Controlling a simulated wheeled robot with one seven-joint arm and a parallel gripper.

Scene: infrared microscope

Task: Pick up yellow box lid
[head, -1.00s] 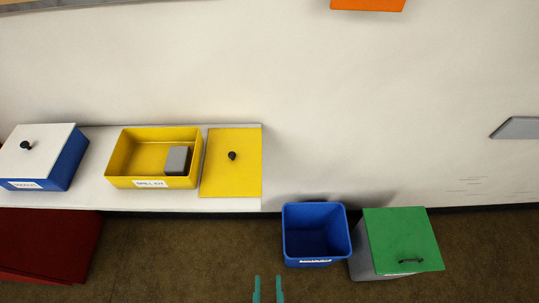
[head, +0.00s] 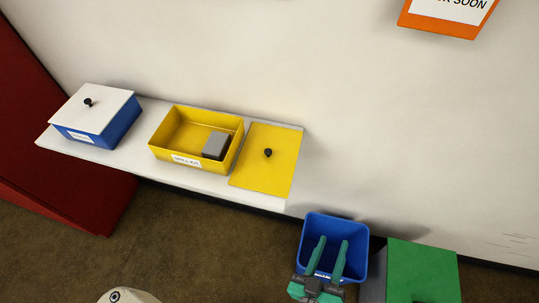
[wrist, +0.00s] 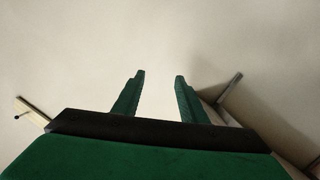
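The yellow box lid (head: 265,170) lies flat at the right end of the white shelf, with a black knob (head: 268,152) on top. The open yellow box (head: 161,142) stands just left of it, with a grey block (head: 216,145) inside. My gripper (head: 331,240) is open and empty, low and to the right of the lid, in front of the blue bin in the head view. In the wrist view my gripper (wrist: 158,75) has its two green fingers apart with only wall between them. A narrow edge with a small dark knob (wrist: 16,117) shows at the far left there.
A blue box with a white lid (head: 96,108) sits at the left end of the shelf (head: 240,193). A blue bin (head: 312,228) and a green-lidded bin (head: 424,265) stand at the lower right. A red cabinet (head: 75,195) is at the left. An orange sign (head: 447,18) hangs above.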

